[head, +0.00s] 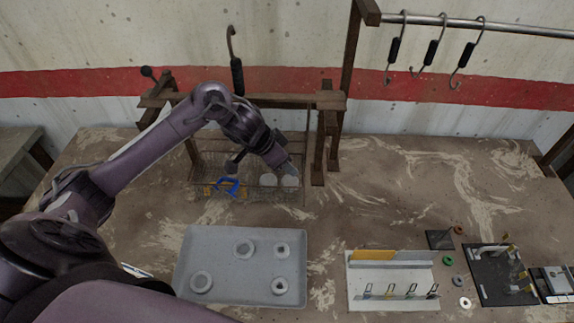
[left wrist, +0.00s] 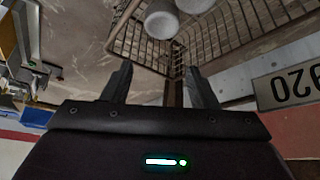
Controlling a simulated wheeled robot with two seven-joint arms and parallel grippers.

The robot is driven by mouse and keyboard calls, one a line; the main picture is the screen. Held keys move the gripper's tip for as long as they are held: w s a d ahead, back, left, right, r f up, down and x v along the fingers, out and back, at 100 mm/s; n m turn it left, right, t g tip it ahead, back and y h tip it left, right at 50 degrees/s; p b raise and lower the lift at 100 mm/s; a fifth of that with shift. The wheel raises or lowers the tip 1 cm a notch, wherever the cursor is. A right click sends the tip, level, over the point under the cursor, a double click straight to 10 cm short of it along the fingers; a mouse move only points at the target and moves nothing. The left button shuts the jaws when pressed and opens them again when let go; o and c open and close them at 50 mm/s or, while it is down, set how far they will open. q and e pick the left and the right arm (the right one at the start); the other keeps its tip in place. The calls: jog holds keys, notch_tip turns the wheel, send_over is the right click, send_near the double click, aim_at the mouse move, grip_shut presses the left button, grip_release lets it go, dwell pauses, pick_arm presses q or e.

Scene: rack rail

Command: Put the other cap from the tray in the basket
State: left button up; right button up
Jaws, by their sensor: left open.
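A wire basket (head: 205,188) stands under the wooden rack at the back of the table. Two white round caps (head: 268,180) are inside it, toward its right side. The basket (left wrist: 235,30) and the caps (left wrist: 161,19) also show at the top of the left wrist view. My left gripper (head: 287,168) is at the basket's right part, by the caps; in the left wrist view (left wrist: 160,85) its fingers are apart with nothing between them. The grey tray (head: 222,266) at the front holds several ring-like grey parts (head: 243,248). My right gripper is not in view.
A blue object (head: 228,186) is in or at the basket's left part. Hooks (head: 432,52) hang from a rail at upper right. A white fixture (head: 390,290), a black plate (head: 497,278) and small rings (head: 447,260) lie at front right. The table's right middle is clear.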

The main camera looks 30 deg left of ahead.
pick_arm(q)
jog(key=v, duration=0.9)
jog(key=shift+s+r+b, duration=0.2)
jog(key=shift+r+b, duration=0.05)
jog(key=shift+b, duration=0.05)
jog(key=shift+f, duration=0.1)
